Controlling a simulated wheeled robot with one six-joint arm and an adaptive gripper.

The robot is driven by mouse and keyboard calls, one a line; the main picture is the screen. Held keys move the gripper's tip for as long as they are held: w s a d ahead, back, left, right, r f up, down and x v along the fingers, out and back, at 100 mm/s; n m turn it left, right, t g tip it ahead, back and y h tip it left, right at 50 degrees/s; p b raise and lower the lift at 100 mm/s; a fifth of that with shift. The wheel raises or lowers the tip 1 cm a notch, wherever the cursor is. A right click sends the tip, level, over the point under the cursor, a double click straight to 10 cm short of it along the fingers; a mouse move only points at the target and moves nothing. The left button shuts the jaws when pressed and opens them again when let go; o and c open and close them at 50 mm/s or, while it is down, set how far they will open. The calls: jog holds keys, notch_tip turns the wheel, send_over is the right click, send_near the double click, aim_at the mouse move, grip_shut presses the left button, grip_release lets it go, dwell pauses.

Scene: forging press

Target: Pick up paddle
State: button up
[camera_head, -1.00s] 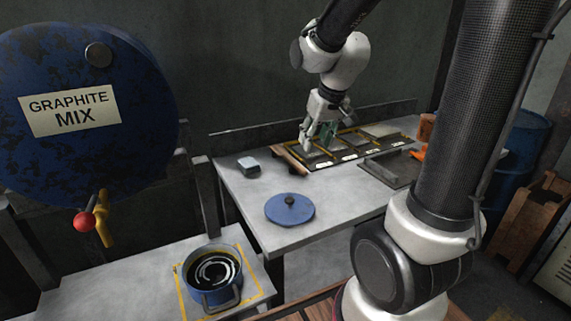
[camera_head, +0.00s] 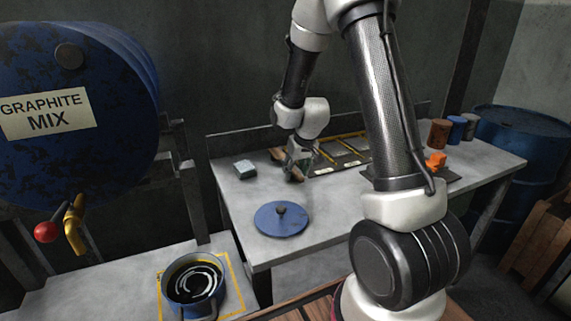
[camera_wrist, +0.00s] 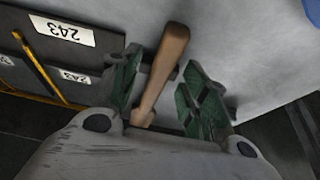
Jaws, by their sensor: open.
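The paddle's wooden handle (camera_wrist: 164,72) shows in the wrist view, running between the two green-padded fingers of my gripper (camera_wrist: 165,98). The fingers stand apart on either side of it; I cannot tell whether they touch it. The rest of the paddle is hidden behind my gripper. In the head view my gripper (camera_head: 297,163) is low over the back of the grey table (camera_head: 334,211), beside the left end of the yellow-marked rack.
A blue lid (camera_head: 281,222) and a small grey block (camera_head: 244,169) lie on the table. The yellow-edged rack (camera_head: 345,150) with number labels lies at the back. A blue pot of dark liquid (camera_head: 194,284) stands lower left, under the graphite mix drum (camera_head: 75,85). Cans and an orange object (camera_head: 436,160) stand right.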

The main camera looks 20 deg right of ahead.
jog(key=shift+f, duration=0.1)
jog(key=shift+c, duration=0.2)
grip_shut()
